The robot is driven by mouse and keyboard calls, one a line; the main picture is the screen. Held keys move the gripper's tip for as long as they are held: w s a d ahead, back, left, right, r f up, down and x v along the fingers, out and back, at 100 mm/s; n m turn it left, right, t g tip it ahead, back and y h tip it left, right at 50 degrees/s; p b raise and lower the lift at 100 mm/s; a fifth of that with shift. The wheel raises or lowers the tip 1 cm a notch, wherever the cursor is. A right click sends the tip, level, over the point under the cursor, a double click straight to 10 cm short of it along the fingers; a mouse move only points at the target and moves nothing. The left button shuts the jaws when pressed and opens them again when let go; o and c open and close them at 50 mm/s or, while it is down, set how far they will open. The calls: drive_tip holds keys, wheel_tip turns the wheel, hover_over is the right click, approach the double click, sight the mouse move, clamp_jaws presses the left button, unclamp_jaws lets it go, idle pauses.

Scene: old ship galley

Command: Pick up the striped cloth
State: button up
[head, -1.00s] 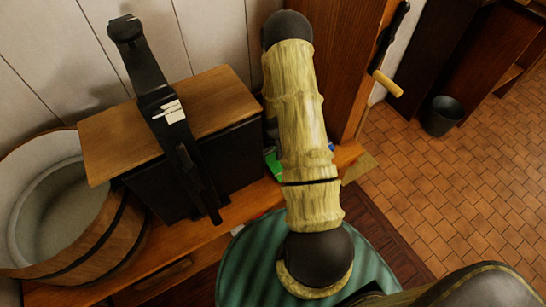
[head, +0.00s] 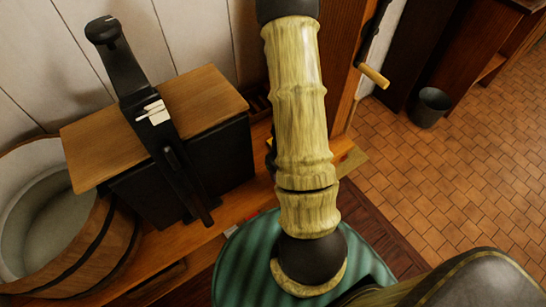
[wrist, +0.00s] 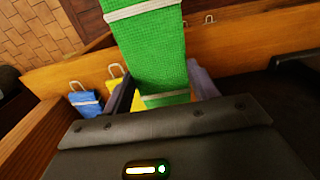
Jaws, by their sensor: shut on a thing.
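The striped cloth (wrist: 152,45) is green with pale bands. In the wrist view it stands between the two fingers of my gripper (wrist: 162,88) and reaches up past the top of the picture. My gripper is shut on its lower part. In the head view my own arm hides the gripper and the cloth.
A wooden rail (wrist: 230,38) runs behind. In the head view are a black-sided box (head: 185,110), a wooden tub (head: 95,245) and a bucket (head: 430,107).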

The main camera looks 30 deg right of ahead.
drive_tip(key=s, duration=0.1)
drive_tip(key=s+p, duration=0.1)
drive_tip(key=s, duration=0.1)
drive_tip(key=s+p, duration=0.1)
drive_tip(key=shift+s+r, duration=0.25)
drive_tip(key=shift+s, duration=0.15)
drive_tip(key=p, duration=0.2)
drive_tip(key=shift+s+r+p, duration=0.1)
drive_tip(key=shift+s+p, duration=0.15)
drive_tip(key=shift+p, duration=0.15)
drive_tip(key=shift+s+p, duration=0.45)
drive_tip(key=shift+p, duration=0.7)
drive_tip(key=shift+s+d+f+p, duration=0.1)
drive_tip(key=shift+s+f+p, duration=0.1)
drive_tip(key=shift+s+p, duration=0.45)
drive_tip(key=shift+w+f, duration=0.1)
drive_tip(key=shift+w, duration=0.05)
drive_tip(key=shift+w, duration=0.1)
